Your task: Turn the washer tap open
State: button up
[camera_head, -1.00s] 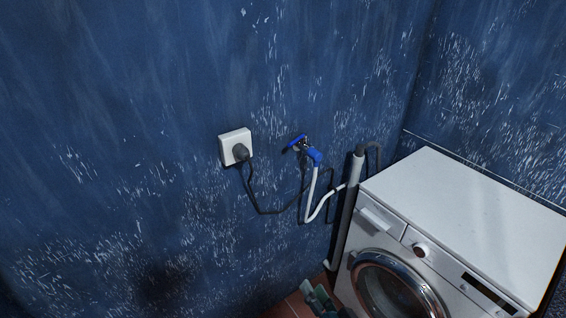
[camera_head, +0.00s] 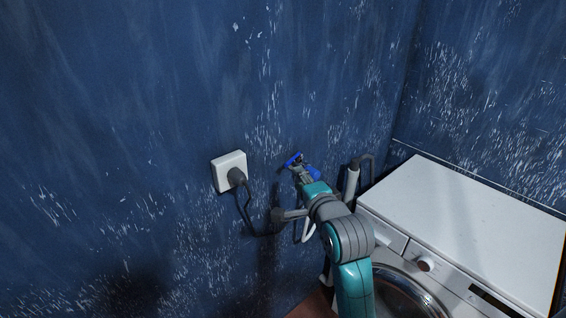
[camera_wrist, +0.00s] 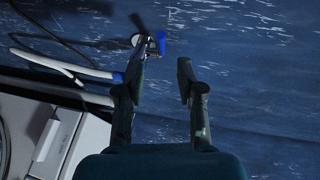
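The washer tap sits on the blue wall, with a blue handle (camera_head: 294,159) and a blue hose connector (camera_head: 314,173) at its lower right. In the head view my gripper (camera_head: 300,171) reaches up to the tap and hides most of its body. In the wrist view my gripper (camera_wrist: 162,58) is open, with nothing seen between its fingers. The blue handle (camera_wrist: 160,42) shows just beyond the fingertips, nearer the left finger, which partly covers the tap. I cannot tell whether the fingers touch it.
A white socket (camera_head: 229,171) with a black plug and cable is left of the tap. A grey pipe (camera_head: 351,185) stands to its right. The white washing machine (camera_head: 462,205) fills the lower right. A white hose (camera_wrist: 60,62) crosses the wrist view's left.

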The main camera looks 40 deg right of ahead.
aim_at(288, 162)
jog(key=x, duration=1.1)
jog(key=shift+r, duration=0.1)
jog(key=shift+s, duration=0.1)
grip_shut()
